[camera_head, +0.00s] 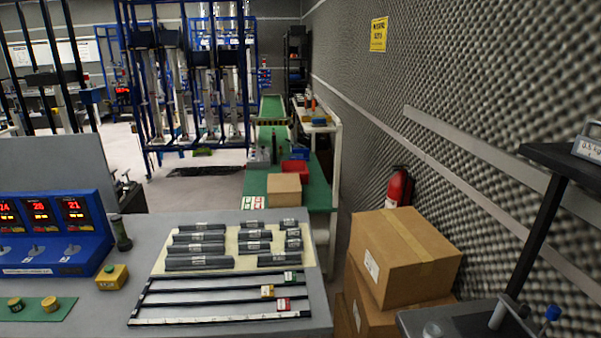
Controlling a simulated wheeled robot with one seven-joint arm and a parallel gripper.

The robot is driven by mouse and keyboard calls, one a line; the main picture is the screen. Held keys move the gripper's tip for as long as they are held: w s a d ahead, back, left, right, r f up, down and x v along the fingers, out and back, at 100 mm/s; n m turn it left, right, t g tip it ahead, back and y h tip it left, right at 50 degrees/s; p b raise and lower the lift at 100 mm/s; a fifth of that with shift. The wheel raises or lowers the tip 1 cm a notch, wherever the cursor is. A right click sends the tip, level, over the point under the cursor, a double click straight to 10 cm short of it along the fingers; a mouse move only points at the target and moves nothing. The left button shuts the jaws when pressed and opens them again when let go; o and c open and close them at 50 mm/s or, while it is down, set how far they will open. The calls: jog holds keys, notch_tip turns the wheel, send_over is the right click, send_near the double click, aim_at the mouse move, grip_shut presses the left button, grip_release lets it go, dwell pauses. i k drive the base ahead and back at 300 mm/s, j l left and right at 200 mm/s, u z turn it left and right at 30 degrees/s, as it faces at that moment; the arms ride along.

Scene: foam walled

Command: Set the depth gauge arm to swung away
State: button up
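I cannot pick out the depth gauge arm for certain. At the right edge, a black stand (533,238) has a slanted post under a flat dark top, which is cut off by the picture edge. At its foot are a pale metal rod (498,312) and a small blue knob (552,313), over a dark bench surface. I cannot tell whether these belong to the depth gauge. My gripper is not in view.
A grey bench (215,318) at the front left carries a blue display box (52,230), a yellow button box (112,277) and a board of dark rods (225,263). Stacked cardboard boxes (403,255) stand between the benches. A fire extinguisher (398,187) hangs by the foam wall (470,80).

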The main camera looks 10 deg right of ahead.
aim_at(521, 314)
jog(key=z, duration=2.1)
